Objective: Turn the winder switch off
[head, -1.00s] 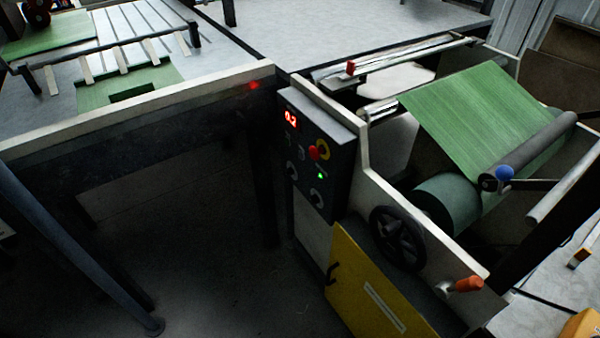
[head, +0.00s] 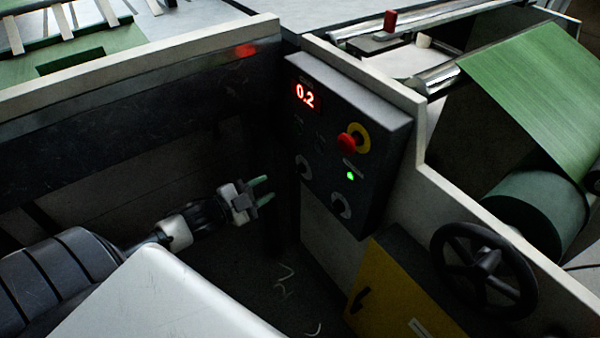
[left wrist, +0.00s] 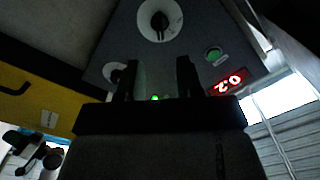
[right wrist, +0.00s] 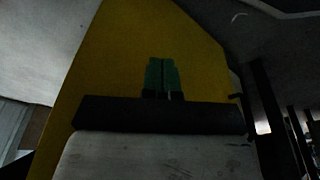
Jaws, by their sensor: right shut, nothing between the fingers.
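The dark control panel (head: 345,130) carries a red "0.2" display (head: 305,95), a red mushroom button with a yellow ring (head: 347,142), a lit green lamp (head: 350,175) and two rotary switches with pale dials, an upper left one (head: 303,168) and a lower right one (head: 341,205). Their labels are too small to read. My left gripper (head: 259,190) is open and empty, left of the panel and apart from it. In the left wrist view its fingers (left wrist: 160,78) face the panel, near a rotary switch (left wrist: 160,20). My right gripper (right wrist: 162,75) is shut and empty before a yellow surface (right wrist: 120,60).
A yellow cabinet (head: 395,290) stands below the panel, with a black handwheel (head: 483,268) to its right. A green roll (head: 540,210) and web lie further right.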

